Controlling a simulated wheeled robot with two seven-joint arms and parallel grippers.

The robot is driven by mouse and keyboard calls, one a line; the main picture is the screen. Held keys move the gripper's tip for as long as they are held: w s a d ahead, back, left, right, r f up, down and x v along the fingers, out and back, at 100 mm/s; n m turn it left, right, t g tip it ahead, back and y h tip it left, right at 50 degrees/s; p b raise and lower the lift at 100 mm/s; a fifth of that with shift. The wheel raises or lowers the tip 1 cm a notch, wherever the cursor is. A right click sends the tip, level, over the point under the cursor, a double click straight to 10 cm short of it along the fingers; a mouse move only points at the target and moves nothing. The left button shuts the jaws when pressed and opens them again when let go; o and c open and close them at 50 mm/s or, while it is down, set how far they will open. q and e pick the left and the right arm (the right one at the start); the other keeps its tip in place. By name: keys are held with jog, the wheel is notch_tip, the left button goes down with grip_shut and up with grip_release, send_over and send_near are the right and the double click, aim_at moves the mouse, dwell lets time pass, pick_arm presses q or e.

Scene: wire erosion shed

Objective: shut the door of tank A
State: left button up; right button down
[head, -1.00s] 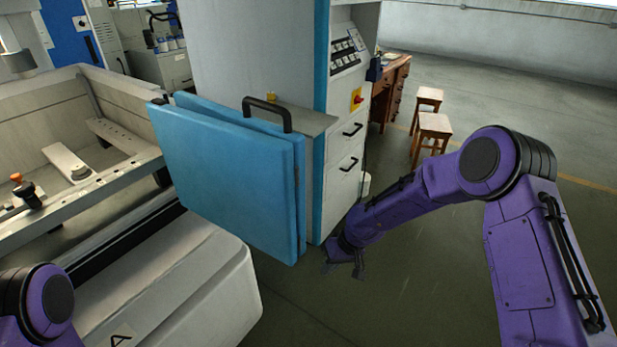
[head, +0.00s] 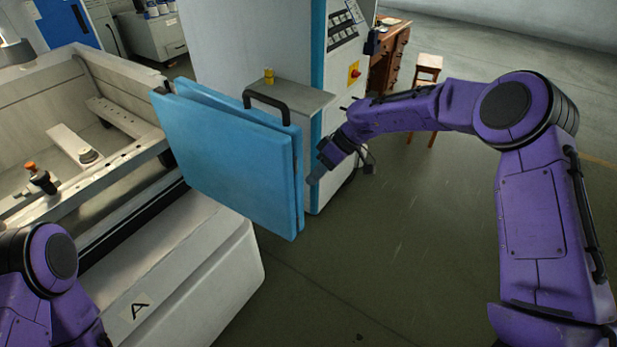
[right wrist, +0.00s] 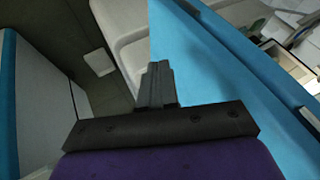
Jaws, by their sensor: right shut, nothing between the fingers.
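The blue door (head: 225,160) of tank A stands swung open, out from the front of the tank (head: 125,85), with a black handle (head: 268,103) at its top edge. It also shows in the right wrist view (right wrist: 215,70). The letter A label (head: 136,306) is on the white base below. My right gripper (head: 314,179) is shut and empty, close to the door's right edge on its far side; whether it touches the door I cannot tell. In the right wrist view its closed fingers (right wrist: 158,80) show in front of the blue panel. My left gripper is out of view; only part of my left arm shows.
A white and blue cabinet (head: 255,45) with a control panel stands just behind the door. A wooden desk (head: 388,55) and a stool (head: 428,68) are farther back. The floor (head: 400,250) right of the door is clear.

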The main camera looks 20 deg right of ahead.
jog(key=s+a, duration=0.1)
jog(key=s+a+p, duration=0.1)
jog(key=shift+a+r, duration=0.2)
jog(key=shift+a, duration=0.2)
